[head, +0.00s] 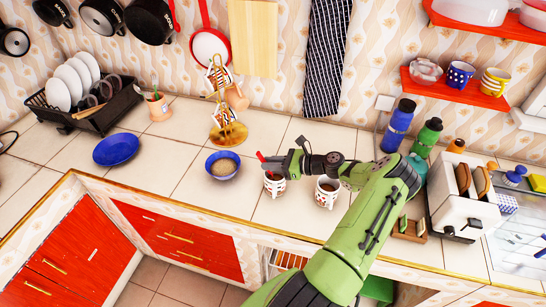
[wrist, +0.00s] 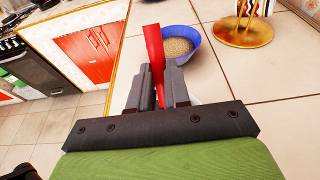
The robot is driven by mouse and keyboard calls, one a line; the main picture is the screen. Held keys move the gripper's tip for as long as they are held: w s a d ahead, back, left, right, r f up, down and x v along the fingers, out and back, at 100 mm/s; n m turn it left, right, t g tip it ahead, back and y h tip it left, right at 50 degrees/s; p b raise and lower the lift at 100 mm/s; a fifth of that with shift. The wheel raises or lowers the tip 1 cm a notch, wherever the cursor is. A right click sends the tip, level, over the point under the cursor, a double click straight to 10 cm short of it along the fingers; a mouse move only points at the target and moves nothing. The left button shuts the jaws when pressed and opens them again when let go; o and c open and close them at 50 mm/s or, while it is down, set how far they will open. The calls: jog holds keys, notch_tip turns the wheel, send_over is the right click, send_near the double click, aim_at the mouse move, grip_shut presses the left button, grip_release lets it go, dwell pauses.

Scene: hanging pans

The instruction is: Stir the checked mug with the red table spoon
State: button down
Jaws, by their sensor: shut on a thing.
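My gripper (head: 278,163) is shut on the red spoon (head: 261,156), just above a white mug with a red pattern (head: 275,189). The spoon's red handle (wrist: 153,45) stands between my gripper's fingers (wrist: 158,80) in the wrist view. Its lower end is hidden, so I cannot tell whether it is inside the mug. A second white mug with red marks (head: 326,197), holding a dark drink, stands to the right. The patterns are too small to tell which mug is checked. In the wrist view the mug below is almost wholly hidden by my gripper.
A blue bowl of brown grains (head: 222,165) stands just left of the mug; it also shows in the wrist view (wrist: 182,58). A mug stand on a golden base (head: 230,135) is behind. A toaster (head: 462,205) and bottles (head: 398,125) stand right.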

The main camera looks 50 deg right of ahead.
notch_tip(320, 180, up, 10)
jog(key=d+p, duration=0.1)
jog(key=p, duration=0.5)
dwell(0.9)
jog(key=shift+r, duration=1.85)
